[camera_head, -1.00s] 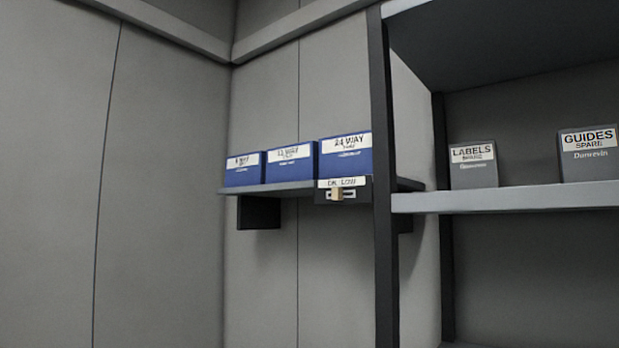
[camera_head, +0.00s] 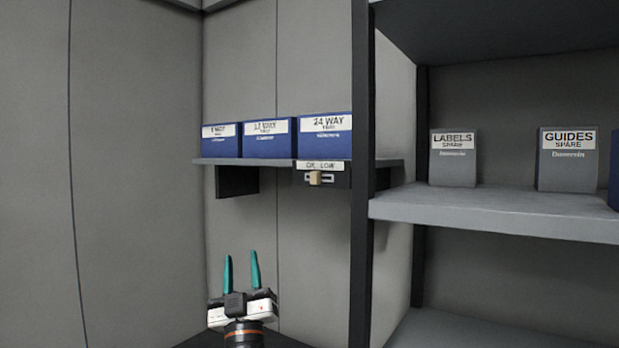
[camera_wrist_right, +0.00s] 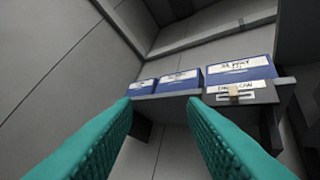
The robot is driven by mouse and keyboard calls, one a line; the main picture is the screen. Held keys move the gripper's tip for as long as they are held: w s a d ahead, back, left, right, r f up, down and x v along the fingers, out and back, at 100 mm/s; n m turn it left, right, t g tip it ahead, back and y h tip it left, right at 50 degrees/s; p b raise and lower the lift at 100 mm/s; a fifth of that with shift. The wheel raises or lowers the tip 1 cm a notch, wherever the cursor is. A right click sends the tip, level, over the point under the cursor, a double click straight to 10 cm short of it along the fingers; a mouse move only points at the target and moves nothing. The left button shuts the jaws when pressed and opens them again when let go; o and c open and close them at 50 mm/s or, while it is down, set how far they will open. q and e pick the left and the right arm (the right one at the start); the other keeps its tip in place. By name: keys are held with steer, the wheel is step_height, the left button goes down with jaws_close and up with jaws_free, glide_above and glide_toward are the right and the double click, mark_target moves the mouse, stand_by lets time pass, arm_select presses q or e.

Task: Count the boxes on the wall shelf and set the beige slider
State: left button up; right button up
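Three blue boxes stand in a row on the wall shelf (camera_head: 228,161): a small one (camera_head: 221,143) at the left, a middle one labelled "12 WAY" (camera_head: 268,146), and the largest, "24 WAY" (camera_head: 325,144). The beige slider (camera_head: 315,178) sits in a slot on a dark plate under the shelf's front, below a label reading "OK LOW". It also shows in the right wrist view (camera_wrist_right: 234,91). My right gripper (camera_head: 242,256) is open and empty, below the shelf with its teal fingers pointing up. My left gripper is not in view.
A dark upright post (camera_head: 361,240) stands right of the slider. Beyond it, a grey shelf unit (camera_head: 490,212) holds a "LABELS" box (camera_head: 453,165) and a "GUIDES" box (camera_head: 567,169). The wall left of the shelf is bare.

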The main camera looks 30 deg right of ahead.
mark_target(312, 177)
steer(key=w+d+r+m+g+h+p, duration=0.1)
steer(key=d+r+m+g+h, duration=0.3)
steer(key=d+r+g, duration=0.1)
steer(key=w+d+r+m+g+h+p, duration=0.1)
steer(key=d+r+m+g+h+p, duration=0.1)
steer(key=d+r+m+g, duration=0.3)
steer(key=w+d+r+m+g+h+p, duration=0.1)
steer(key=d+r+m+g+h+p, duration=0.1)
steer(key=d+r+m+g+h, duration=0.2)
steer(key=shift+w+d+r+g+h, duration=0.15)
steer(key=shift+d+r+g+h, duration=0.1)
steer(key=shift+d+g, duration=0.25)
steer(key=shift+w+d+r+g+h, duration=0.1)
steer(key=shift+d+r+g+h, duration=0.15)
steer(key=shift+d+g, duration=0.25)
steer(key=shift+w+d+r+g+h, duration=0.15)
steer(key=shift+d+g+h, duration=0.15)
steer(key=shift+d+g, duration=0.2)
steer(key=shift+w+d+r, duration=0.1)
steer(key=shift+w+d, duration=0.2)
steer(key=shift+d, duration=0.2)
steer(key=shift+c, duration=0.6)
jaws_close()
